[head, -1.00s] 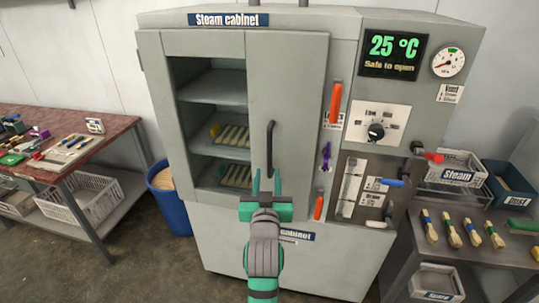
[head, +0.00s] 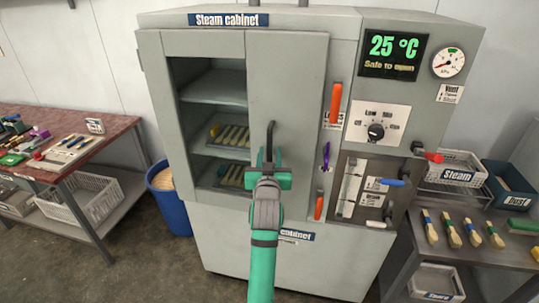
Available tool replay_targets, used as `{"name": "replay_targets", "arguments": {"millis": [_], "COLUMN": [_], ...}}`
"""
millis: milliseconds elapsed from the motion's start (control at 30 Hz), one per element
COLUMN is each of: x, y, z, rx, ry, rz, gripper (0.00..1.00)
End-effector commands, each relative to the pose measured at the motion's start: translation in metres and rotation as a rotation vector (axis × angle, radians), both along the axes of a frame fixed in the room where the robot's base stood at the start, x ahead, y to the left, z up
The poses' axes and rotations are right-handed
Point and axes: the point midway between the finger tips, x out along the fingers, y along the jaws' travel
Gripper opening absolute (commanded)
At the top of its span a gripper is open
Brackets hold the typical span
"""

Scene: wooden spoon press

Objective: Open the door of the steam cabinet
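The steam cabinet (head: 420,130) is a large grey box in the middle of the head view. Its door (head: 288,85) looks shut. A dark upright bar handle (head: 270,132) is on the door's right part. My gripper (head: 269,158) is at the lower half of this handle, one green finger on each side, with a gap still showing between them. Whether the fingers touch the bar is hard to tell. My wrist hides the handle's lower end. Two orange levers, an upper (head: 335,103) and a lower (head: 319,206), sit right of the door. The display (head: 393,56) reads 25 °C, "Safe to open".
Trays with wooden pieces (head: 228,136) show on the shelves through the door's left part. A blue bin (head: 167,195) and a workbench (head: 100,150) stand left. A side table with brushes (head: 470,235) stands right. Floor is free in front at left.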

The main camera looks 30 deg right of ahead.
Motion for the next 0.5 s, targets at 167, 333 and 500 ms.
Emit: {"name": "replay_targets", "arguments": {"millis": [167,333,500], "x": [0.0006,0.0004,0.0004], "y": [-0.0002,-0.0001,0.0001], "z": [-0.0002,-0.0002,-0.0003], "rx": [0.0,0.0,0.0], "ry": [0.0,0.0,0.0], "rz": [0.0,0.0,0.0], "gripper": [0.33,0.09,0.0]}}
